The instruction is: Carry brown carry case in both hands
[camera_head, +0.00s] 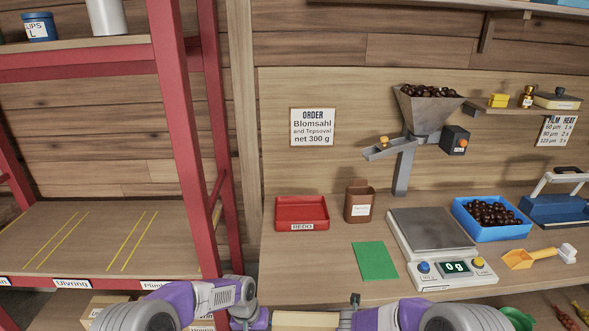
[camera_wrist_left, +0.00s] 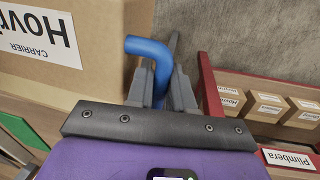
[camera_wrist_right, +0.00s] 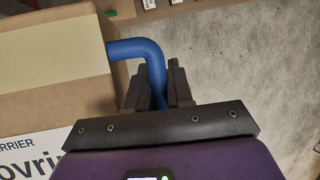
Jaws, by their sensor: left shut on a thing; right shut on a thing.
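The brown carry case (camera_wrist_left: 95,40) is a cardboard-coloured box with blue bent handles and a white label reading "CARRIER Hovri…". In the head view only a strip of its top (camera_head: 305,320) shows at the bottom edge, between my two arms. My left gripper (camera_wrist_left: 162,88) is shut on one blue handle (camera_wrist_left: 148,48). My right gripper (camera_wrist_right: 158,88) is shut on the other blue handle (camera_wrist_right: 138,46), and the case (camera_wrist_right: 70,98) lies to the left of it in the right wrist view. The underside of the case is hidden.
A red-framed rack (camera_head: 180,130) stands at left, its middle shelf (camera_head: 80,235) bare with yellow lines. The workbench (camera_head: 320,250) ahead holds a red tray (camera_head: 301,227), brown cup, green mat (camera_head: 375,260), scale (camera_head: 450,270) and blue crate. Labelled boxes (camera_wrist_left: 228,97) sit on a low shelf.

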